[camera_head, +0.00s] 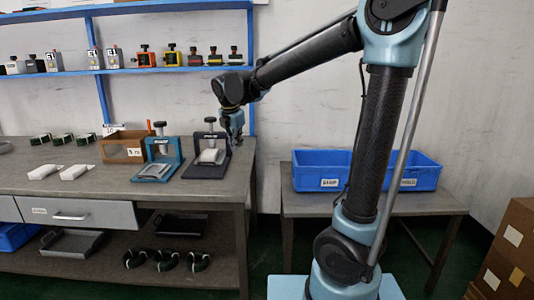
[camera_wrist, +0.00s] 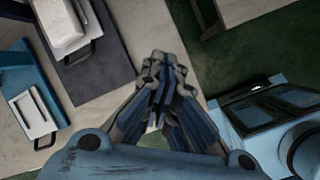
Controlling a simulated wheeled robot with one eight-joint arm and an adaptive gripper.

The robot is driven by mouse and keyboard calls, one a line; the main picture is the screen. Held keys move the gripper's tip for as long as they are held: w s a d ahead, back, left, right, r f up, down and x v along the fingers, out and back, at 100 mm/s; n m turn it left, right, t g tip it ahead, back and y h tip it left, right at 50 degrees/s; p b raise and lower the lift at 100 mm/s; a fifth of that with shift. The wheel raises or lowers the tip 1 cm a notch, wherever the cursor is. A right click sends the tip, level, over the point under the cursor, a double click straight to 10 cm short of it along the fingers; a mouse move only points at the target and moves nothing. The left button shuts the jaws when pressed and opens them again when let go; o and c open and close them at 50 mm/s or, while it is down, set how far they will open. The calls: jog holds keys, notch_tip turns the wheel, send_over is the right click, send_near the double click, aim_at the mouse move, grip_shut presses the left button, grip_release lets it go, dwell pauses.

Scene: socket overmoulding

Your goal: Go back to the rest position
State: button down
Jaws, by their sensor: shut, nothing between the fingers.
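My gripper (camera_head: 236,138) hangs at the end of my arm, pointing down near the right end of the workbench. In the wrist view my gripper (camera_wrist: 158,95) has its fingers together with nothing between them. In the head view it is just right of the dark press fixture (camera_head: 207,170), which holds a white piece (camera_head: 209,156). Whether it touches the fixture cannot be told from that view. A blue press fixture (camera_head: 158,172) with a white piece stands to the left; it also shows in the wrist view (camera_wrist: 20,72).
The workbench (camera_head: 105,182) also holds a brown box (camera_head: 122,150), white pieces and several dark parts. Blue bins (camera_head: 315,170) stand on the low table at right. A blue shelf (camera_head: 180,69) with small devices hangs behind. Cartons (camera_head: 505,245) stand at far right.

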jog(key=s+d+f+m, duration=0.2)
jog(key=s+d+m, duration=0.25)
jog(key=d, duration=0.35)
jog(key=s+d+f+m+g, duration=0.1)
jog(key=s+d+m, duration=0.2)
jog(key=d+m, duration=0.35)
jog(key=s+d+f+m, duration=0.2)
jog(key=s+d+m, duration=0.15)
jog(key=d, duration=0.55)
jog(key=s+d+f+m, duration=0.4)
jog(key=s+f+m, duration=0.1)
jog(key=s+m, duration=0.2)
jog(key=s+d+f+m+g, duration=0.1)
jog(key=s+d+f+m, duration=0.4)
jog(key=s, duration=0.3)
jog(key=shift+s+d+f+m, duration=0.15)
jog(key=shift+f+m, duration=0.65)
jog(key=shift+m, duration=0.05)
jog(key=shift+w+f, duration=0.2)
jog(key=shift+w, duration=0.3)
